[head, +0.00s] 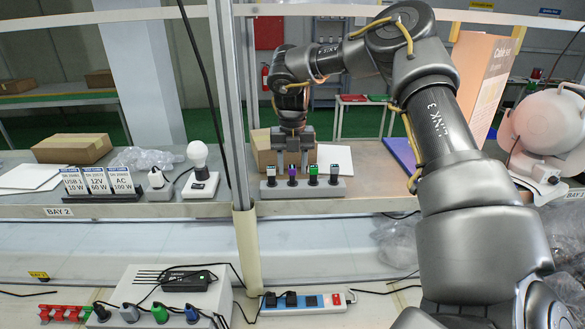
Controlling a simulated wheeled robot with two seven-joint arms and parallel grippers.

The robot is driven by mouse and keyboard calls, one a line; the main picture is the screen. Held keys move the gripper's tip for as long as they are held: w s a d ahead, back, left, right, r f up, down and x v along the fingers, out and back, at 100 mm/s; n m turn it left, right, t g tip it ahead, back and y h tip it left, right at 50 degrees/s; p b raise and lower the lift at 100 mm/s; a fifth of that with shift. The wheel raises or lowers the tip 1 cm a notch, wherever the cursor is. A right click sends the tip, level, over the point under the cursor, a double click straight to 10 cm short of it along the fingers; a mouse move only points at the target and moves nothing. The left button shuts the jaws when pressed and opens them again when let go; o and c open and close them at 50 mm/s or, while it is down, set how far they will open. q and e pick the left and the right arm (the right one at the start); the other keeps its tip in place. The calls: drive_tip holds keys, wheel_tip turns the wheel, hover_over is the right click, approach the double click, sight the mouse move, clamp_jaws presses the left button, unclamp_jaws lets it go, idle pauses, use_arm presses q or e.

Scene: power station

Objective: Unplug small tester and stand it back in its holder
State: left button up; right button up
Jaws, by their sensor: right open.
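My right gripper (292,168) points down over the strip, above or just behind the purple piece. Its jaws are open; contact with the purple piece cannot be made out. My left gripper is not in view.
A shelf post (246,240) stands left of the strip. A light bulb on a base (200,178), label cards (98,182) and a cardboard box (72,148) are further left. Below are a power strip (330,302) and a grey box with plugs (215,300). A round device (545,122) stands right.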

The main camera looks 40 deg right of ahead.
wheel_tip(320, 180, up, 5)
drive_tip(key=shift+r+b, duration=0.1)
drive_tip(key=shift+b, duration=0.3)
wheel_tip(320, 180, up, 5)
drive_tip(key=shift+f+p, duration=0.1)
drive_tip(key=shift+p, duration=1.15)
